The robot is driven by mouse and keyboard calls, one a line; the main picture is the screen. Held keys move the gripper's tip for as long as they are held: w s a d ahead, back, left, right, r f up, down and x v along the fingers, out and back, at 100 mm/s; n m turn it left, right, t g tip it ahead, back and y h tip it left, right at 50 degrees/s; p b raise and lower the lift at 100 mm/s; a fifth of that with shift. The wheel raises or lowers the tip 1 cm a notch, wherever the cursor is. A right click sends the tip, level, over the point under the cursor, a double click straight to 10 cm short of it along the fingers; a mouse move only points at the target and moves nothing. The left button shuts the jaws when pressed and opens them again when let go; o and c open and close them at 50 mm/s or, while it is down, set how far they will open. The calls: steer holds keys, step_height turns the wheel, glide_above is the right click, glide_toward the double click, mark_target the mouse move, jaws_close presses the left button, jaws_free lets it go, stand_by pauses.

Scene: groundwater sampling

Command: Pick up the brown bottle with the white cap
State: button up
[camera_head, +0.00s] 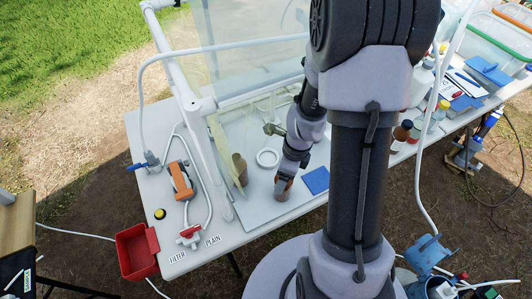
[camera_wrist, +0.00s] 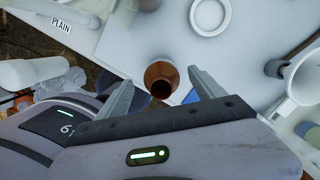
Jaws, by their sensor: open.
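A small brown bottle (camera_wrist: 160,72) stands upright on the white table between my open fingers in the wrist view. A dark round opening or top faces the camera, and no white cap shows on it. My gripper (camera_wrist: 160,79) is open, with one finger on each side of the bottle and a visible gap to it. In the head view the bottle (camera_head: 283,184) shows partly under my gripper (camera_head: 285,176), near the table's front edge. Another brown object (camera_head: 240,168) is to the left, by a clear sheet. I cannot make out a white cap on it.
A white ring (camera_head: 267,158) lies behind the bottle and a blue pad (camera_head: 316,180) lies to its right. A white funnel (camera_wrist: 304,75) is at the right in the wrist view. Brown-topped and white bottles (camera_head: 402,131) stand farther right. A red bin (camera_head: 137,252) hangs at the left.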

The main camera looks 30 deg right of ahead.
step_height(320, 180, down, 7)
steer(key=b, duration=0.4)
steer(key=shift+w+b, duration=0.1)
steer(key=shift+b, duration=0.2)
steer(key=shift+a+r, duration=0.1)
steer(key=shift+r, duration=0.15)
steer(key=shift+w, duration=0.1)
jaws_close()
